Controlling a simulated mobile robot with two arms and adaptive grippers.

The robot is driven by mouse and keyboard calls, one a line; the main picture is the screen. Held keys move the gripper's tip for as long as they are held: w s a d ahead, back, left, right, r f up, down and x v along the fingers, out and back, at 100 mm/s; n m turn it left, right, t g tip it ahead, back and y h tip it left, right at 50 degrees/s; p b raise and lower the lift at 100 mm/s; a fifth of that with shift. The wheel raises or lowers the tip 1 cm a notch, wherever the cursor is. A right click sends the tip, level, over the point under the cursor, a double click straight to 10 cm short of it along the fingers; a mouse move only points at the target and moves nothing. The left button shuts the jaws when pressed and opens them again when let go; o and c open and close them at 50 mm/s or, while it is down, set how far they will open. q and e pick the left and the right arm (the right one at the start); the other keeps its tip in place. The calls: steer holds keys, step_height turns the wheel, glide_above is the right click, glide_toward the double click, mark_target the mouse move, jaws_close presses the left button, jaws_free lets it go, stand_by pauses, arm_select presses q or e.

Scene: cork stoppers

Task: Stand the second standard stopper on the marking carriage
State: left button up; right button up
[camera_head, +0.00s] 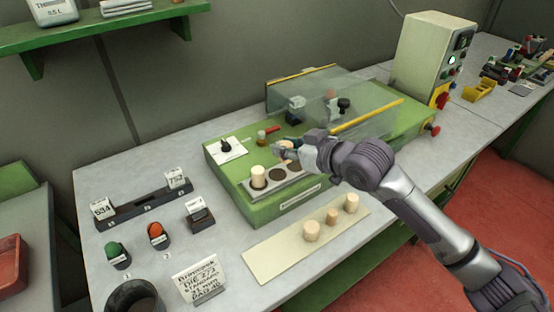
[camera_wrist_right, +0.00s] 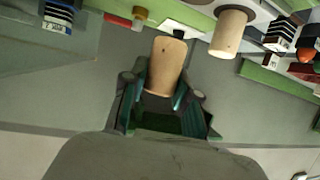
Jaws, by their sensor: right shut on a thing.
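My right gripper (camera_head: 293,145) is shut on a pale cork stopper (camera_head: 286,152), held over the right part of the marking carriage. The wrist view shows this stopper (camera_wrist_right: 166,62) between the two fingers (camera_wrist_right: 160,92). The marking carriage (camera_head: 246,187) is a grey metal plate with dark round seats on the green machine. Another stopper (camera_head: 258,177) stands upright at its left end and shows in the wrist view (camera_wrist_right: 230,32). A dark seat (camera_head: 276,175) beside it is bare. Whether the held stopper touches the carriage is hidden. My left gripper is not in view.
A cream mat (camera_head: 275,252) in front holds three stoppers. A clear guard (camera_head: 365,105) with yellow edges stands behind my right gripper. A small brass-coloured piece (camera_head: 262,138) is behind the carriage. Number blocks, coloured stamps and a lettered card (camera_head: 200,280) are at the left.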

mark_target(278, 174)
steer(key=shift+w+a+f, duration=0.15)
steer(key=shift+a+f, duration=0.15)
steer(key=shift+a, duration=0.25)
steer(key=shift+w+a+f, duration=0.1)
steer(key=shift+a+f, duration=0.15)
steer(key=shift+a, duration=0.25)
steer(key=shift+f, duration=0.35)
step_height(278, 174, down, 3)
steer(key=shift+d+f+p, duration=0.1)
steer(key=shift+f+p, duration=0.05)
steer(key=shift+p, duration=0.25)
steer(key=shift+f, duration=0.3)
steer(key=o, duration=0.4)
steer(key=shift+r, duration=0.1)
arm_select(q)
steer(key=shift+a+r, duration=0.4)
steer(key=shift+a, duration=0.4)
arm_select(e)
steer(key=shift+o, duration=0.2)
